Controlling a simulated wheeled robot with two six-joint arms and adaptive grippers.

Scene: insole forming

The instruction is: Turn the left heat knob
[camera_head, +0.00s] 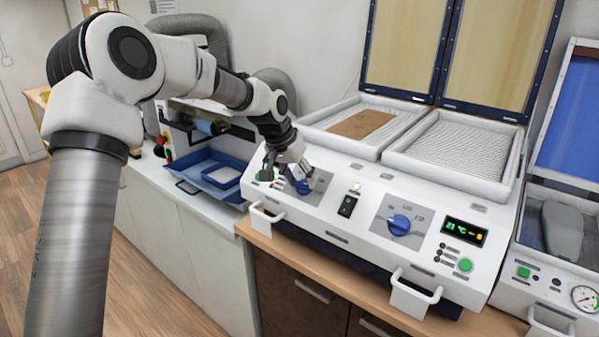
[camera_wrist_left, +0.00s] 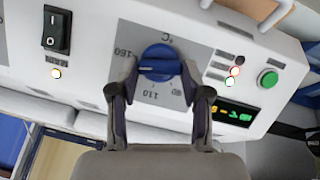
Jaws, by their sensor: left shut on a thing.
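The left heat knob (camera_wrist_left: 159,60) is a blue dial with a pale mark, on a grey plate with printed temperature numbers. In the head view this knob (camera_head: 303,186) shows only in part, behind my gripper at the left end of the white heating unit's front panel. My left gripper (camera_head: 290,180) reaches down to it. In the left wrist view its two dark fingers (camera_wrist_left: 160,92) stand on either side of the knob, shut on it. The other blue knob (camera_head: 399,225) is farther right on the panel. My right gripper is not in view.
A black rocker switch (camera_head: 347,206) sits between the knobs. A display (camera_head: 464,231) and green button (camera_head: 465,265) are at the panel's right. Handles (camera_head: 415,292) stick out in front. Two open lids (camera_head: 497,50) stand behind. A blue tray (camera_head: 213,173) is to the left.

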